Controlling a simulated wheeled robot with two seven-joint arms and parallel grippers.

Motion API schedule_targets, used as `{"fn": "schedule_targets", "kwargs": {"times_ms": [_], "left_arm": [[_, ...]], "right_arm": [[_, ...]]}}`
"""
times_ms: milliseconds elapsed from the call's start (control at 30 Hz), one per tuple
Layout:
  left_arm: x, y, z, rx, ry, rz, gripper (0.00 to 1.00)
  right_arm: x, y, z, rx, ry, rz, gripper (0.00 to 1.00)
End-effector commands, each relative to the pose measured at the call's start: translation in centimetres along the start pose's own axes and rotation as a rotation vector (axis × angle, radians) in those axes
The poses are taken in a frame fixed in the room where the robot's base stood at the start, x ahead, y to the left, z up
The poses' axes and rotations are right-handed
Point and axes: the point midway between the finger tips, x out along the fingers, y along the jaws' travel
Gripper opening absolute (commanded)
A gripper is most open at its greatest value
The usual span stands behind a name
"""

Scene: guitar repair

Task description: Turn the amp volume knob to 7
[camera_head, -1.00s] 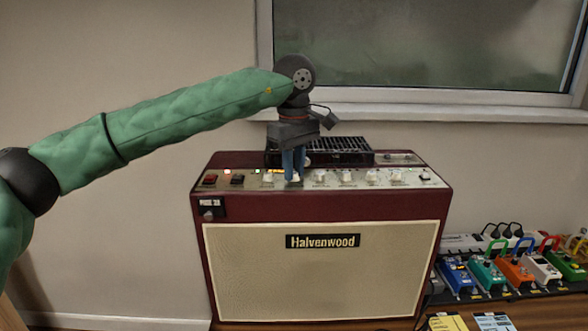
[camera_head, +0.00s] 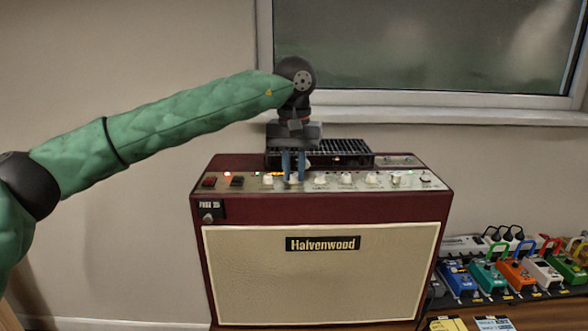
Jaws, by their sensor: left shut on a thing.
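The dark red amp (camera_head: 213,255) with a cream grille and a "Halvenwood" plate stands in the middle of the view. Its top control panel (camera_head: 415,181) carries a row of white knobs, with red and dark switches at the left end. My left gripper (camera_head: 294,179) points down at the panel from above. Its blue fingers are shut on a white knob (camera_head: 294,178), the second from the left in the row. The fingers hide most of this knob, and I cannot read its number. My right gripper is not in view.
A black vented grate (camera_head: 345,152) lies on the amp's top behind the knobs. White knobs stand close on both sides of the fingers, such as one at the left (camera_head: 268,179). Several coloured pedals (camera_head: 487,274) stand at the right. A window sill (camera_head: 430,113) runs behind.

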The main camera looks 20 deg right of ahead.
Motion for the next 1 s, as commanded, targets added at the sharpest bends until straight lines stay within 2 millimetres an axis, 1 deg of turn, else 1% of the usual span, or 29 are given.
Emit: {"fn": "schedule_targets", "kwargs": {"times_ms": [167, 500, 700, 1000], "left_arm": [[-0.3, -0.1, -0.1, 0.161, 0.004, 0.0, 0.0], [-0.3, -0.1, -0.1, 0.411, 0.005, 0.0, 0.0], [-0.3, -0.1, -0.1, 0.498, 0.005, 0.0, 0.0], [-0.3, -0.1, -0.1, 0.547, 0.006, 0.0, 0.0]], "right_arm": [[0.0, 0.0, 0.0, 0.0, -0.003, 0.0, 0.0], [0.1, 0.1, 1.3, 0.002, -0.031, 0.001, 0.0], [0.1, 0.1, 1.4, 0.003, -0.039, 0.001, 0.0], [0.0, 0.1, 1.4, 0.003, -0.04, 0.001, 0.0]]}}
